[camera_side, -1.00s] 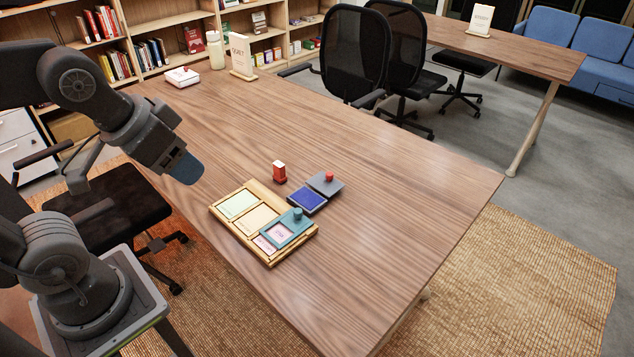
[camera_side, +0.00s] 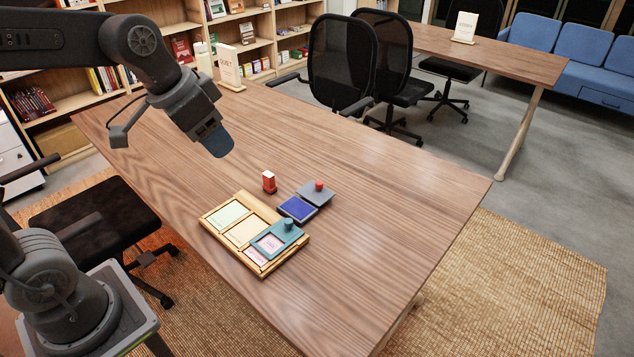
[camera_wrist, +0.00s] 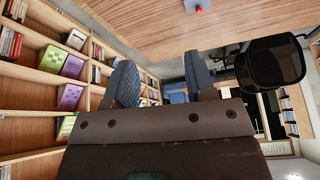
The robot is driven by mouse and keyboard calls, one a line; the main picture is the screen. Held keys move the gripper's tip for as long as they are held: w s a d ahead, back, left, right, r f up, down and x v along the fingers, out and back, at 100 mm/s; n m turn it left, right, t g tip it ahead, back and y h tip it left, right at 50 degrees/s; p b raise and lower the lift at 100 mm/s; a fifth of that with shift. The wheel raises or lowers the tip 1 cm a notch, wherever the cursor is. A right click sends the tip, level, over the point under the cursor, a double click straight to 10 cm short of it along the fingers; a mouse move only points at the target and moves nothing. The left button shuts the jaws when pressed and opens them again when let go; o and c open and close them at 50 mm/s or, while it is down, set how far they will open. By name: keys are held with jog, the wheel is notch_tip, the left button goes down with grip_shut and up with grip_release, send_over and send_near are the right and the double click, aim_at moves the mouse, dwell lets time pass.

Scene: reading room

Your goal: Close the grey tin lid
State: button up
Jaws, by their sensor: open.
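The grey tin lid (camera_side: 309,196) lies folded back, open, with a red knob (camera_side: 319,185) on it. It joins the tin with a blue ink pad (camera_side: 296,209), which is uncovered on the table. My gripper (camera_side: 216,143) is above the table, up and left of the tin, apart from it and empty. In the wrist view its two fingers (camera_wrist: 160,84) stand apart with nothing between them. A small grey and red thing (camera_wrist: 196,7) is cut off at the top of the wrist view; I cannot tell which object it is.
A red stamp (camera_side: 269,182) stands just left of the tin. A wooden tray (camera_side: 212,220) with cards and a teal frame (camera_side: 287,243) with a knob lie in front. A sign (camera_side: 229,68) stands at the back. The table's right part is clear.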

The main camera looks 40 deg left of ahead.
jog(key=w+a+f+m, duration=0.2)
jog(key=w, duration=0.9)
jog(key=m+g+h, duration=0.2)
jog(key=m+h, duration=0.1)
jog(key=m, duration=0.2)
send_over(319, 182)
jog(key=s+a, duration=0.4)
notch_tip(319, 182, down, 18)
jog(key=x, duration=1.4)
jog(key=shift+w+a+f, duration=0.15)
jog(key=shift+a+f, duration=0.05)
jog(key=shift+a, duration=0.1)
jog(key=shift+c, duration=0.5)
grip_shut()
